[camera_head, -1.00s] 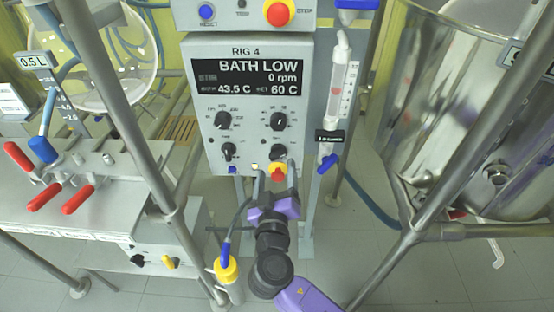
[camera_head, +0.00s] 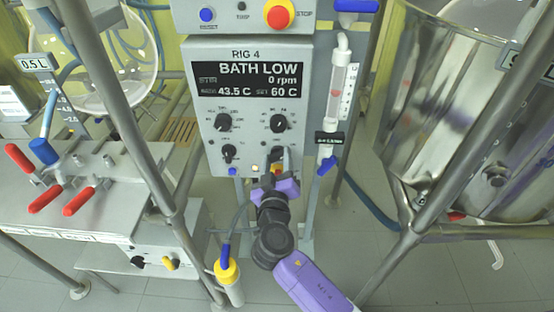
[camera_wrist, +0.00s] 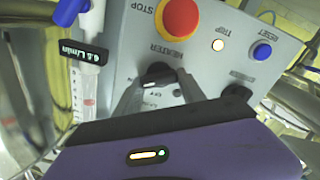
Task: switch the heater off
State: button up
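The grey RIG 4 control box (camera_head: 208,105) stands ahead; its display (camera_head: 250,80) reads BATH LOW, 0 rpm, 43.5 C and 60 C. In the wrist view the black heater knob (camera_wrist: 157,73) sits beside the HEATER label, with a white mark at its lower edge. My gripper (camera_wrist: 160,82) is open, its two grey fingers on either side of this knob. I cannot tell whether they touch it. In the head view my gripper (camera_head: 272,168) is at the box's lower right and covers part of the knob (camera_head: 279,153).
Close to the fingers are a red stop button (camera_wrist: 180,17), a lit trip lamp (camera_wrist: 218,45) and a blue reset button (camera_wrist: 262,51). A flow meter (camera_head: 338,85) hangs right of the box. Metal frame poles (camera_head: 450,120) stand on both sides.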

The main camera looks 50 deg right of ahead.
jog(key=shift+c, duration=1.2)
jog(key=shift+n, duration=0.3)
jog(key=n+p, duration=0.1)
jog(key=n, duration=0.3)
jog(key=shift+a+n, duration=0.1)
jog(key=shift+n, duration=0.2)
jog(key=n+p, duration=0.1)
jog(key=n, duration=0.2)
jog(key=shift+w+n+p, duration=0.1)
jog(key=shift+n+p, duration=0.2)
jog(key=shift+f+n+p, duration=0.15)
jog(key=shift+n+p, duration=0.5)
jog(key=shift+n, duration=0.85)
jog(key=o, duration=1.4)
jog(key=shift+c, duration=0.2)
